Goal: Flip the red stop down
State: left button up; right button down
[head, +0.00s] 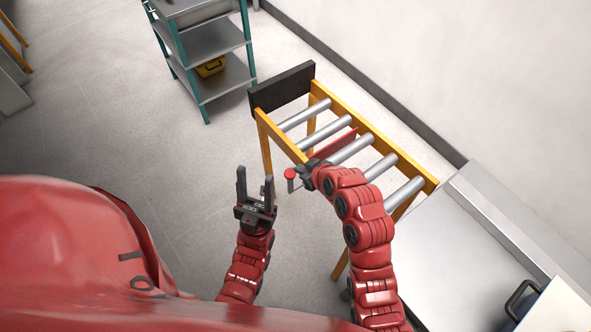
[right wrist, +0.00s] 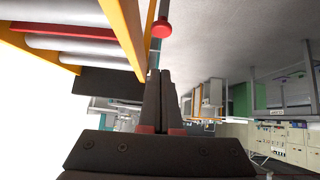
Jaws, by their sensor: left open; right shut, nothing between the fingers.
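The red stop (head: 338,145) is a red plate lying across the roller conveyor between two rollers. It also shows as a red strip in the right wrist view (right wrist: 62,30). A red knob (head: 291,174) on a thin rod stands by the conveyor's near side rail; it shows at the top of the right wrist view (right wrist: 163,27). My right gripper (right wrist: 160,73) is shut and empty, close beside the near rail and the rod. I cannot tell whether it touches the rod. My left gripper (head: 255,180) is open and empty, left of the knob.
The conveyor has yellow rails (head: 372,133), grey rollers and a black end board (head: 283,87). A shelf cart (head: 215,45) with a yellow bin (head: 211,67) stands beyond it. A wall runs behind the conveyor, and a grey machine (head: 450,260) is at right. Floor at left is clear.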

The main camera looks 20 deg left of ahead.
jog(key=shift+v, duration=1.5)
jog(key=shift+s, duration=0.1)
